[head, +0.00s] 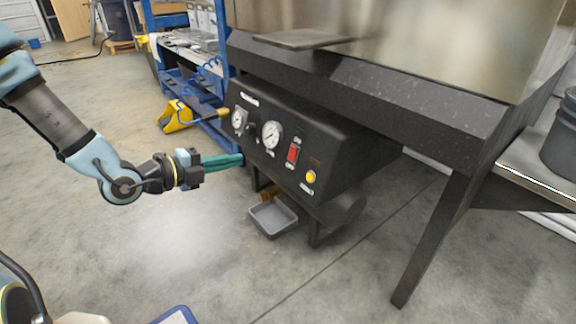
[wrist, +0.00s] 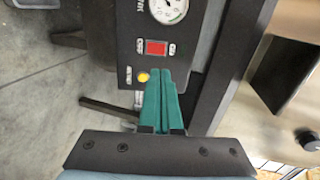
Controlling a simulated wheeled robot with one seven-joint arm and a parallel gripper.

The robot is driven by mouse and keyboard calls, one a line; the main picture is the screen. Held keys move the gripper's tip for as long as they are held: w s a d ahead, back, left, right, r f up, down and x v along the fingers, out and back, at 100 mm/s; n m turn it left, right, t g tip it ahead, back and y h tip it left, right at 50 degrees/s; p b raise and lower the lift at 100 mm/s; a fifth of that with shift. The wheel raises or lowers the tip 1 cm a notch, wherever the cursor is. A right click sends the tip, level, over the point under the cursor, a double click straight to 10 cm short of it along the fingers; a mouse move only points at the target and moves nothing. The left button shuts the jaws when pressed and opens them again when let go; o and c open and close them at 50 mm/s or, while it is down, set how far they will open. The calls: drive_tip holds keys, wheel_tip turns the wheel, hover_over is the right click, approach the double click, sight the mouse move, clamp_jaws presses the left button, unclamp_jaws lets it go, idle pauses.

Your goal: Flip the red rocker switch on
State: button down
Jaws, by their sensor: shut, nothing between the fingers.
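The red rocker switch (head: 293,154) sits on the front of a black control panel (head: 325,150), between small white labels, right of the gauges and above a yellow button (head: 310,176). My gripper (head: 241,160) has teal fingers, shut and empty, and is left of the switch in the head view, in front of the panel. In the wrist view the switch (wrist: 156,47) lies beyond the fingertips (wrist: 161,72), and the yellow button (wrist: 143,77) is just left of them. The switch is unobstructed in both views. I cannot tell its on or off position.
Two gauges, a larger one (head: 272,134) and a smaller one (head: 238,119), and a dark knob (head: 250,128) are on the panel's left. A grey tray (head: 272,218) lies below. A dark hopper leg (head: 432,240) stands at right. The floor at left is open.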

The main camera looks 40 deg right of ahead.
sight(293, 150)
drive_tip(key=shift+s+d+f+h, duration=0.1)
drive_tip(key=shift+s+d+h, duration=0.2)
drive_tip(key=shift+s+d, duration=0.05)
drive_tip(key=d+f+b, duration=0.1)
drive_tip(key=d, duration=0.3)
drive_tip(key=d+f+b, duration=0.1)
drive_tip(key=d+b, duration=0.1)
drive_tip(key=d, duration=0.2)
drive_tip(key=d+b, duration=0.2)
drive_tip(key=d, duration=0.2)
drive_tip(key=shift+s+d+f, duration=0.35)
drive_tip(key=shift+f, duration=0.05)
drive_tip(key=shift+d, duration=0.5)
drive_tip(key=shift+r+m, duration=0.1)
drive_tip(key=shift+m, duration=0.2)
drive_tip(key=shift+s+d, duration=0.1)
drive_tip(key=shift+d, duration=0.1)
